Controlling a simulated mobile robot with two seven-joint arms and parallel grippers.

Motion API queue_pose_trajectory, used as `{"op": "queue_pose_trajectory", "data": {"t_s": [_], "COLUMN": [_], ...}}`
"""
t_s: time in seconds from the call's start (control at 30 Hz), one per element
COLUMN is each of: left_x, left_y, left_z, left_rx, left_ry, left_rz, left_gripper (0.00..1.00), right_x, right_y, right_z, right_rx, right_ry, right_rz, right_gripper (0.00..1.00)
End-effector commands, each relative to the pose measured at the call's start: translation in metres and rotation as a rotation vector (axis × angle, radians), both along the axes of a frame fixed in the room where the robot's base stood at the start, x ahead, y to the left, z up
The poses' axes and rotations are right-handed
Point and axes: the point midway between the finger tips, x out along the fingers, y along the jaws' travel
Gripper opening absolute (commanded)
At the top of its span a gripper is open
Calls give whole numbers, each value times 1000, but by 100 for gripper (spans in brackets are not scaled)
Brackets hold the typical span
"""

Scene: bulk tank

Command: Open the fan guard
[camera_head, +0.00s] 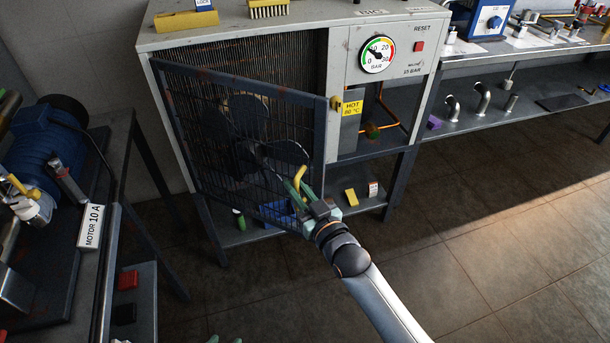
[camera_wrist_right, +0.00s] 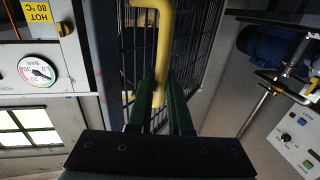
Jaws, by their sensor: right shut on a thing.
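The fan guard (camera_head: 320,140) is a dark wire-mesh door in a frame on the front of the grey cabinet. It stands at an angle, its left edge at the cabinet and its right edge swung out. The guard also shows in the right wrist view (camera_wrist_right: 205,45). Its yellow handle (camera_head: 299,176) sits near the free edge. My right gripper (camera_head: 302,190) is shut on the handle; in the right wrist view the yellow bar (camera_wrist_right: 163,45) runs between its green fingers (camera_wrist_right: 160,105). Small green bits at the head view's bottom edge may be my left gripper; its jaws are unclear.
The fan (camera_head: 250,150) shows through the mesh. A gauge (camera_head: 377,54) and a yellow hot label (camera_head: 350,108) are right of the guard. A bench with a blue motor (camera_head: 45,145) stands at the left. Floor (camera_head: 480,250) is clear at the right.

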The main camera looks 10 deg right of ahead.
Motion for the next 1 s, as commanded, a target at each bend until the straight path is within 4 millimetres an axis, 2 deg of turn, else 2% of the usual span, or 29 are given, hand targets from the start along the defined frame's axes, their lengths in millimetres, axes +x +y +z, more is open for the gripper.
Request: {"op": "queue_pose_trajectory", "data": {"t_s": [0.17,0.73,0.77,1.0], "left_x": [4,-5,-6,-4], "left_y": [-1,5,5,5], "left_z": [10,1,1,4], "left_rx": [-5,5,5,3], "left_ry": [-18,8,8,2], "left_rz": [5,12,12,13], "left_gripper": [50,50,50,50], "right_x": [-9,-13,-13,-13], "right_y": [10,14,14,14], "right_z": [2,1,1,1], "right_rx": [0,0,0,0], "right_ry": [0,-3,-3,-2], "right_rz": [1,1,1,0], "right_gripper": [0,0,18,45]}}
